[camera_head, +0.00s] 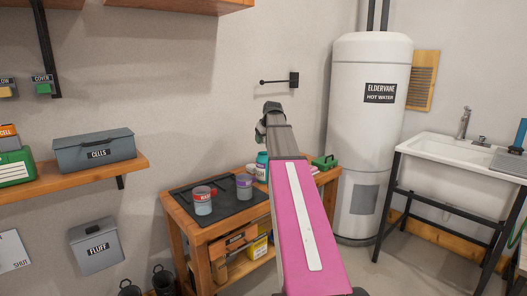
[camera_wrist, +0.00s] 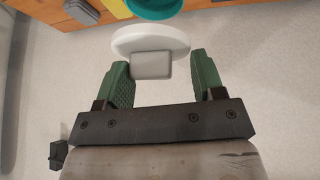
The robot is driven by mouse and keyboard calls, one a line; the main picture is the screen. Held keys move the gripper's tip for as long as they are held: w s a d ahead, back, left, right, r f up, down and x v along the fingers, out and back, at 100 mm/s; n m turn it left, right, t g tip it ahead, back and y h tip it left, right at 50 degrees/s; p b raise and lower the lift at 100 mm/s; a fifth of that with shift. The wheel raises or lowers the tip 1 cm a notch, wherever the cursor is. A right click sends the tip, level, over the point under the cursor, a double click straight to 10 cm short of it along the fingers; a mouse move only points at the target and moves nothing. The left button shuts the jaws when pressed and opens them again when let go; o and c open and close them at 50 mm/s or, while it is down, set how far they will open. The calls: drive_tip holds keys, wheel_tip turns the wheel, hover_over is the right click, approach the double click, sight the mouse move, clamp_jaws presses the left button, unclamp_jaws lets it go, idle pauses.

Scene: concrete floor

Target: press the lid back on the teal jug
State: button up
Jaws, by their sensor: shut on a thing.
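The white lid (camera_wrist: 150,40) with a square grey knob is in the wrist view, held by its knob between the green fingers of my gripper (camera_wrist: 158,68). The teal jug (camera_wrist: 156,8) shows partly at the top edge of that view, beyond the lid and offset from it. I cannot tell the exact gap between lid and jug. In the head view the teal jug (camera_head: 261,160) stands on the workbench, partly covered by my pink arm. My gripper and the lid cannot be made out clearly there.
The wooden workbench (camera_head: 172,207) bears a dark mat with a red-labelled grey can (camera_head: 202,205) and a purple-topped can (camera_head: 244,189). A green box (camera_head: 325,162) is at its right end. A water heater (camera_head: 365,130) and sink (camera_head: 460,165) stand to the right.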

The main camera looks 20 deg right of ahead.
sight(264, 143)
drive_tip(key=shift+w+r, duration=0.6)
drive_tip(key=shift+w, duration=0.1)
drive_tip(key=shift+f, duration=3.15)
drive_tip(key=c, duration=0.5)
drive_tip(key=shift+a, duration=0.1)
drive_tip(key=shift+o, duration=0.2)
drive_tip(key=shift+s+f, duration=0.1)
drive_tip(key=shift+d, duration=0.45)
drive_tip(key=o, duration=1.5)
